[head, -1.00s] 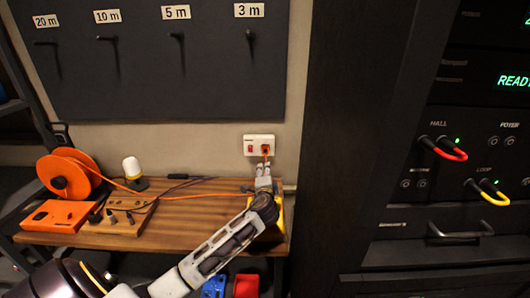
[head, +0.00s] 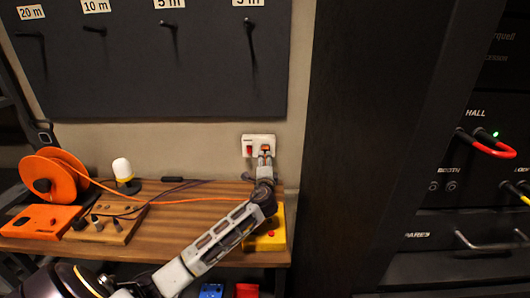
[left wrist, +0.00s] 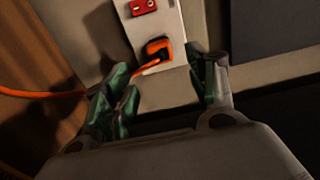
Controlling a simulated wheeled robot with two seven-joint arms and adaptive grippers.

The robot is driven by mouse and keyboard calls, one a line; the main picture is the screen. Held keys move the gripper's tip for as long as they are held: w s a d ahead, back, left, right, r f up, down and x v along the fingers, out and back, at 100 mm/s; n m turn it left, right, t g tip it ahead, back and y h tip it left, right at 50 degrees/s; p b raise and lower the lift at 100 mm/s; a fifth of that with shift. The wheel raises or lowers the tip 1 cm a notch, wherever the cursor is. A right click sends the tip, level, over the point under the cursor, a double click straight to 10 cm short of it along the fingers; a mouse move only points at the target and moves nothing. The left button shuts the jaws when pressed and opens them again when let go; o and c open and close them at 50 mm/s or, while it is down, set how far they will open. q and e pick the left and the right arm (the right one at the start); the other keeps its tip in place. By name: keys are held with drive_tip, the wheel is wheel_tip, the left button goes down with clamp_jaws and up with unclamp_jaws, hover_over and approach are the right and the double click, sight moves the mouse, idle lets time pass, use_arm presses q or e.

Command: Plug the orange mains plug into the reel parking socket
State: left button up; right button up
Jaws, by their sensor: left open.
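The orange mains plug (left wrist: 158,50) is at the right-hand socket of the white wall plate (left wrist: 172,20). It looks seated there, but I cannot tell how deep. In the head view the plate (head: 250,139) is on the wall above the wooden bench, with the plug (head: 265,148) small at its right half. My left gripper (left wrist: 165,72) is open, its green-grey fingers spread to either side just in front of the plug. It also shows in the head view (head: 265,157), just below the plate. The orange cable (head: 205,199) runs left to the orange reel (head: 47,182). My right gripper is out of view.
A red switch (head: 247,150) is on the plate's left half. The bench (head: 190,222) holds a white-topped lamp (head: 122,170), an orange box (head: 38,220), a knobbed wooden board (head: 103,228) and a yellow box (head: 270,238). A black equipment rack stands at right.

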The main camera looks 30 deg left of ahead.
sight(265, 152)
use_arm(q)
drive_tip(key=shift+w+a, duration=0.1)
drive_tip(key=shift+w, duration=0.1)
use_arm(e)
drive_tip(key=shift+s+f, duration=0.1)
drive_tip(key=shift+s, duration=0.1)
use_arm(q)
drive_tip(key=shift+b+x, duration=0.5)
drive_tip(key=shift+x, duration=1.1)
drive_tip(key=shift+b+x, duration=0.45)
drive_tip(key=shift+x, duration=1.35)
drive_tip(key=shift+w+a, duration=0.35)
drive_tip(key=shift+w, duration=0.35)
drive_tip(key=shift+w+a, duration=0.1)
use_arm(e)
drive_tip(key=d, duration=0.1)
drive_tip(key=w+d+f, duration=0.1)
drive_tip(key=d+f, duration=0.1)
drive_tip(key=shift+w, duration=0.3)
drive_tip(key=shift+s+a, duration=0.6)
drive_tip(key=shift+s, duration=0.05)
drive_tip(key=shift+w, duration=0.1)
